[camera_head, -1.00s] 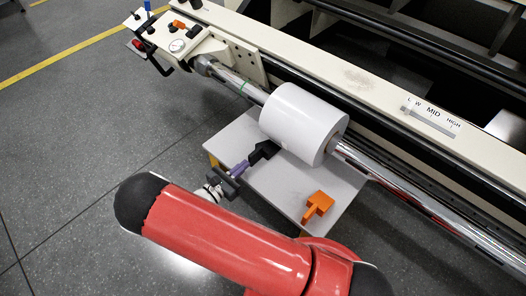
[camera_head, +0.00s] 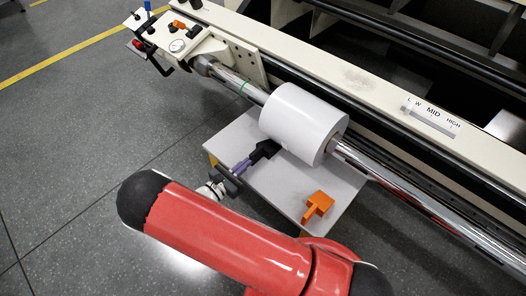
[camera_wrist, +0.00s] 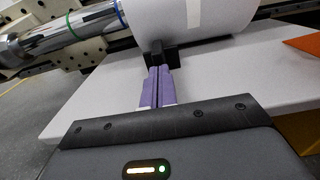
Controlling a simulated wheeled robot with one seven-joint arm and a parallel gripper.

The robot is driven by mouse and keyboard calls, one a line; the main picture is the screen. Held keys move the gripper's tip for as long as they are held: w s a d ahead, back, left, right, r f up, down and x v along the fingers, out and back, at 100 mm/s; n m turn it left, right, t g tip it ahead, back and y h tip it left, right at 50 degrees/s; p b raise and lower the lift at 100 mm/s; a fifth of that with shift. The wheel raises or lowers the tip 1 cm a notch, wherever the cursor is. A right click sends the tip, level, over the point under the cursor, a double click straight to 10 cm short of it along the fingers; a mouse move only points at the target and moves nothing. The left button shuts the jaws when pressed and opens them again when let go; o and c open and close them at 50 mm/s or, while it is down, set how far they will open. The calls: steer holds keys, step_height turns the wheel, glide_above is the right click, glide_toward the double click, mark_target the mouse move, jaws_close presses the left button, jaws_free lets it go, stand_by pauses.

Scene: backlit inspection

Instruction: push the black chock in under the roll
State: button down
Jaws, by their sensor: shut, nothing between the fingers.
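The white roll (camera_head: 303,122) sits on a shiny bar above a light grey table. The black chock (camera_head: 264,150) lies on the table at the roll's near side; in the wrist view the chock (camera_wrist: 160,54) is against or just under the roll's (camera_wrist: 195,22) lower edge, and I cannot tell whether they touch. My gripper (camera_head: 246,163) has purple fingers, shut together with nothing between them. In the wrist view the fingertips (camera_wrist: 159,70) meet the near end of the chock. The chock's far end is hidden by the roll.
An orange chock-like block (camera_head: 318,206) lies on the table (camera_head: 275,185) to the right of my gripper. The shiny bar (camera_head: 400,190) runs along the machine's cream frame (camera_head: 350,75). The table's near left part is clear.

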steer(key=shift+x, duration=1.45)
steer(key=shift+s, duration=0.1)
steer(key=shift+v, duration=1.95)
steer(key=shift+s, duration=0.1)
